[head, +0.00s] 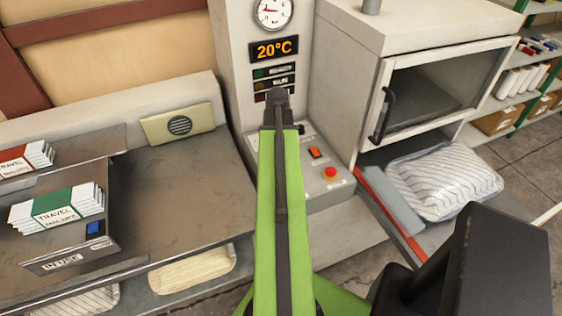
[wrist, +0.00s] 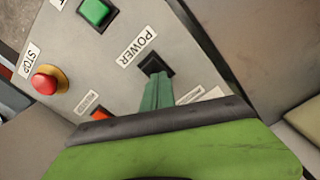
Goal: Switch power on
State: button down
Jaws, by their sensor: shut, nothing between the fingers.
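The control panel (wrist: 125,20) fills much of the wrist view, tilted. The black power switch (wrist: 155,64) sits beside its POWER label (wrist: 136,46). My gripper (wrist: 156,80) is shut and empty, its green tips over the lower part of the switch. I cannot tell whether they touch it, and they hide part of it. In the head view my green arm covers this part of the panel (head: 320,190) and the gripper tips.
A red stop button (wrist: 45,84), a green button (wrist: 95,12) and an orange switch (wrist: 100,114) are close by. Above the panel, a display (head: 274,49) reads 20°C. A glass-doored oven (head: 440,85) stands right, a metal table (head: 185,200) left.

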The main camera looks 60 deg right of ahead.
notch_tip(320, 180, up, 7)
jog(key=p, duration=0.6)
jog(key=shift+f, duration=0.2)
jog(key=w+a+n, duration=0.5)
jog(key=w+a, duration=1.3)
jog(key=a, duration=0.1)
jog(key=w+a+n, duration=0.2)
jog(key=a+n, duration=0.2)
jog(key=a, duration=1.1)
jog(key=w+a+n, duration=0.1)
jog(key=a+n, duration=0.3)
jog(key=a, duration=1.1)
jog(key=shift+w, duration=0.4)
